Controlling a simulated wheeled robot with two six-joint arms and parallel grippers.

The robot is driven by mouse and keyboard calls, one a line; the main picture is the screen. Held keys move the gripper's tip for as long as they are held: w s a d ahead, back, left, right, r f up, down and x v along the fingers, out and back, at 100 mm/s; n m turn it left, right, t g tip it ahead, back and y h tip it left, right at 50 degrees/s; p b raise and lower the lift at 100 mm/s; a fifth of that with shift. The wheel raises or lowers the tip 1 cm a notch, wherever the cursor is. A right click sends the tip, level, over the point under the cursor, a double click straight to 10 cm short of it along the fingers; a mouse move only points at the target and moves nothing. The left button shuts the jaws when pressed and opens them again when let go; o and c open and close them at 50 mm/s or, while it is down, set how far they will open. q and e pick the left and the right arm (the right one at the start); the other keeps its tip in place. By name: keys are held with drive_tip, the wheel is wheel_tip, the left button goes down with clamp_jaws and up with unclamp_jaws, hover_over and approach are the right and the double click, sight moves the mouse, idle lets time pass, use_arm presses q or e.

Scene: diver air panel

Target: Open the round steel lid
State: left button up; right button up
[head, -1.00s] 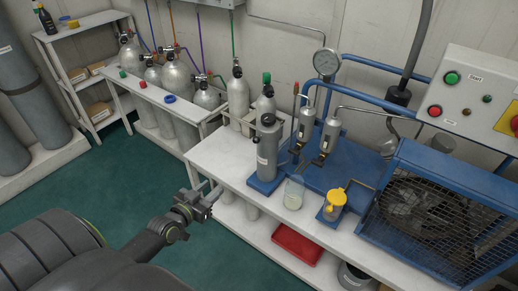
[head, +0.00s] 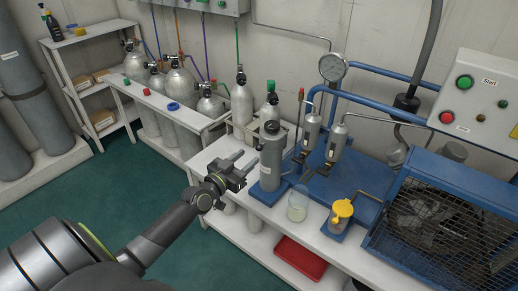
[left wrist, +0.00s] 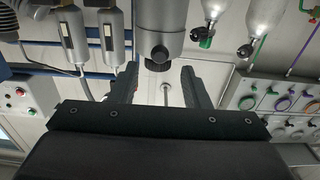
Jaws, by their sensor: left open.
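The round steel lid (head: 271,127) tops an upright grey canister (head: 268,160) on a small blue base on the white bench. In the left wrist view, which is upside down, the canister (left wrist: 160,14) hangs from the top edge, its lid (left wrist: 159,38) and a dark knob (left wrist: 158,57) at its lower end. My left gripper (head: 247,160) is open and empty, just left of the canister and apart from it. In the left wrist view the knob appears between the fingers (left wrist: 161,88), beyond them. The lid sits on the canister. My right gripper is out of view.
Right of the canister are a clear beaker (head: 298,204), a yellow-topped jar (head: 342,212) and two small steel cylinders with pipes. A caged blue compressor (head: 440,215) stands at the right. Gas cylinders (head: 242,102) stand behind. The floor at the left is clear.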

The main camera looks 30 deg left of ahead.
sight(257, 149)
use_arm(q)
drive_tip(key=w, duration=0.4)
drive_tip(key=w+b, duration=0.1)
drive_tip(key=w, duration=0.2)
drive_tip(key=shift+d, duration=0.3)
clamp_jaws()
